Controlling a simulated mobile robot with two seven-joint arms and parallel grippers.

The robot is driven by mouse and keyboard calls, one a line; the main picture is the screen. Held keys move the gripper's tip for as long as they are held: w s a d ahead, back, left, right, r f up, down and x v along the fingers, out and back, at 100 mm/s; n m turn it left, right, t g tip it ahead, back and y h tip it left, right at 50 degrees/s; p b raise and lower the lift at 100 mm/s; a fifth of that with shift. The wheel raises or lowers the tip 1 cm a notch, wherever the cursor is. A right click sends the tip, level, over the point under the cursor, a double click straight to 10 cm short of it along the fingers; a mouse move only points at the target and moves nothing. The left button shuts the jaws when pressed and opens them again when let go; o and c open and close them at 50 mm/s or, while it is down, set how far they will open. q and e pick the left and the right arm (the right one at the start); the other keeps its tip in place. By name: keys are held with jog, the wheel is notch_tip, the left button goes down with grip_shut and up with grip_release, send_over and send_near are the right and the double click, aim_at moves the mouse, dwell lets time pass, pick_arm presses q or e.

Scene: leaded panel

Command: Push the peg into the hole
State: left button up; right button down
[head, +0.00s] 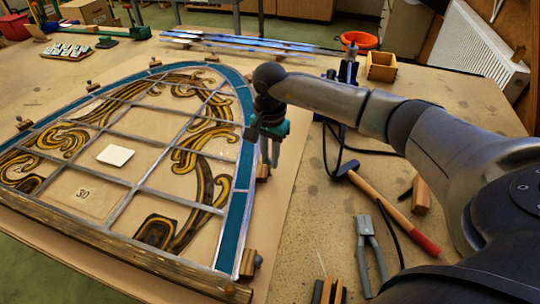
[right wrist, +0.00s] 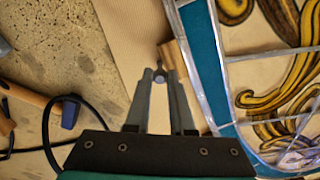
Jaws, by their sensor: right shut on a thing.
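My right gripper (head: 270,150) hangs down at the right edge of the leaded panel (head: 236,225), just above a small wooden block (head: 263,172). In the right wrist view my gripper's fingers (right wrist: 160,76) are shut on a small grey, round-headed peg (right wrist: 159,75). The wooden block (right wrist: 174,58) lies beside and beyond the fingertips, against the blue border. The hole is hidden, and I cannot tell how deep the peg sits. My left gripper is not in view.
A hammer (head: 394,214) and grey pliers (head: 369,250) lie right of the panel, near a black cable (head: 345,150). Several other blocks with knobbed pegs stand around the panel. An orange bowl (head: 359,41) and a wooden box (head: 381,66) are at the back.

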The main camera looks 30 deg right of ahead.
aim_at(270, 160)
jog(key=shift+f, duration=0.25)
jog(key=c, duration=0.7)
grip_release()
jog(key=shift+r, duration=0.1)
notch_tip(270, 160, up, 15)
